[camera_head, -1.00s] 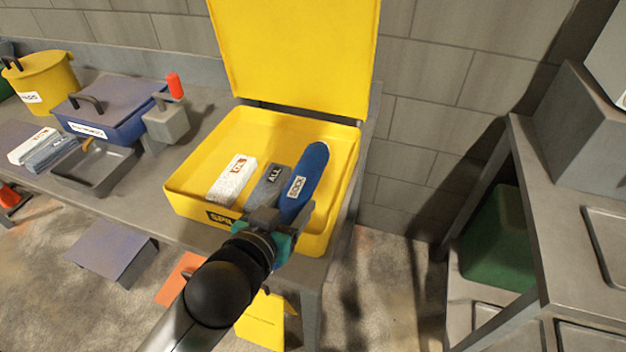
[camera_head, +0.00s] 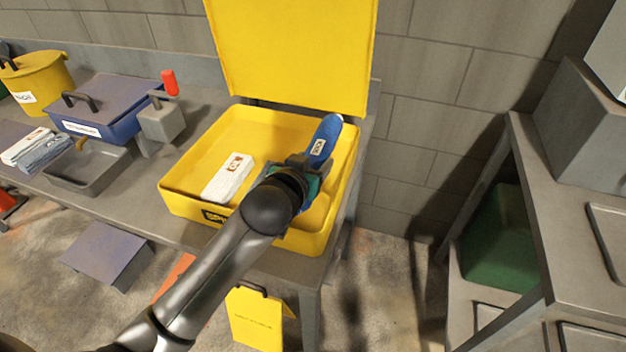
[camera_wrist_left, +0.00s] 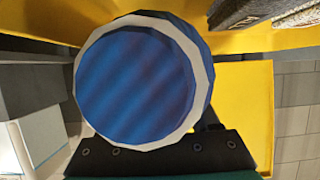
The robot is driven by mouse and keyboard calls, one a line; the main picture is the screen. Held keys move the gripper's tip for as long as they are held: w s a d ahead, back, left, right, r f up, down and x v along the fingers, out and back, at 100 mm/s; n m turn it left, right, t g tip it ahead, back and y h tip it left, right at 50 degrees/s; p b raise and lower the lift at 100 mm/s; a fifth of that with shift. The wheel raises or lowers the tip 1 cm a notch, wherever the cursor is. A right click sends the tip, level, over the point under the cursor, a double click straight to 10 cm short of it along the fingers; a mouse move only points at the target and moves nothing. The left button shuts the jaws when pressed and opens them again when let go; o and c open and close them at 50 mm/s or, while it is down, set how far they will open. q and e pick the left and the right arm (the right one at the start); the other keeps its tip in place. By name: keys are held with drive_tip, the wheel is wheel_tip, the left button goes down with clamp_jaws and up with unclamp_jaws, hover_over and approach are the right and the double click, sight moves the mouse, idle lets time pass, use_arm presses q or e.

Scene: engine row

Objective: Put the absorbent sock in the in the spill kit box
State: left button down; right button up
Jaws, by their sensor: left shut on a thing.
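The blue absorbent sock (camera_head: 323,137), with a white label, is held in my left gripper (camera_head: 303,172). It is tilted up and to the right over the right part of the yellow spill kit box (camera_head: 176,190), whose lid (camera_head: 290,60) stands open. In the left wrist view the sock's round blue end (camera_wrist_left: 138,85) fills the middle, with a pale ring around it. I cannot tell whether the sock touches the box. A white labelled pack (camera_head: 228,178) lies inside the box. My wrist hides the box's middle. My right gripper is not in view.
A blue lidded box (camera_head: 100,105), a grey tray (camera_head: 85,168), a grey block with a red knob (camera_head: 162,122) and a yellow bucket (camera_head: 38,80) stand left on the bench. A shelf unit (camera_head: 550,180) is at right. A yellow floor sign (camera_head: 258,318) is below.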

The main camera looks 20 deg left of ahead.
use_arm(q)
wheel_tip(320, 180, down, 4)
drive_tip(key=shift+f+b, duration=0.15)
drive_tip(key=shift+b, duration=0.75)
drive_tip(key=shift+w+f, duration=0.15)
drive_tip(key=shift+f, duration=0.1)
drive_tip(key=c, duration=0.6)
unclamp_jaws()
drive_tip(key=shift+f, duration=0.1)
drive_tip(key=o, duration=0.5)
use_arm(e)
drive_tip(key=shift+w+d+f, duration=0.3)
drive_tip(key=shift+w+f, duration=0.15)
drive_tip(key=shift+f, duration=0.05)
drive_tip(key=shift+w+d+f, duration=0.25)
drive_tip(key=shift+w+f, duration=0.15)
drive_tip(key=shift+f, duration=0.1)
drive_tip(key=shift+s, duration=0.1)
